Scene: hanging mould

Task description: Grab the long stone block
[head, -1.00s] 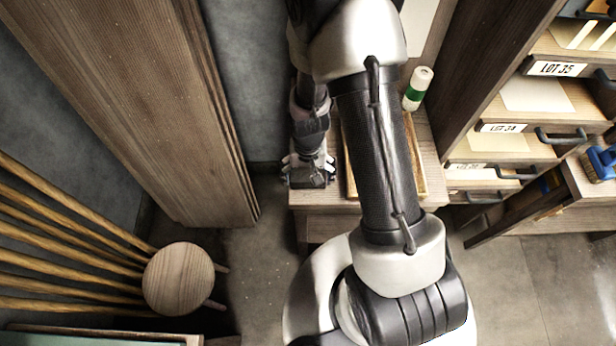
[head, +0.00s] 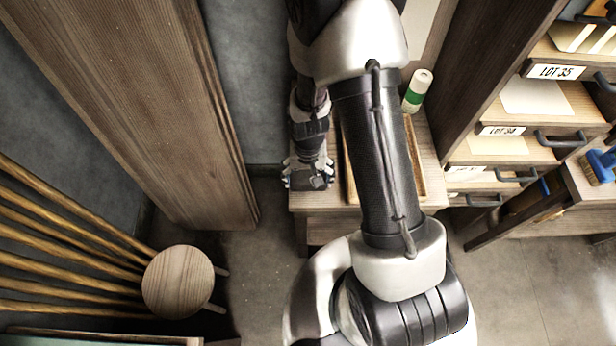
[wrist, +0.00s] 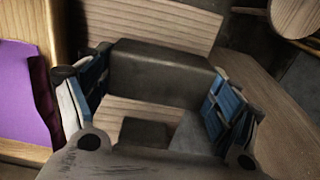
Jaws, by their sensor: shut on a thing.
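The long stone block (wrist: 160,72) is a dark grey bar in the wrist view, lying crosswise between the fingers of my gripper (wrist: 158,95). The blue-padded fingers are at its two ends, shut on it. Pale wooden table top shows behind and below the block. In the head view my gripper (head: 308,175) is at the left edge of the small wooden table (head: 325,197). There the block cannot be made out, as my gripper and arm cover it.
A wooden tray (head: 418,180) lies on the table, partly behind my arm; a purple sheet (wrist: 22,100) shows in the wrist view. A green-and-white bottle (head: 416,92) stands behind. A round stool (head: 178,281) and a tall wooden panel (head: 130,110) are left. Drawers (head: 535,118) are right.

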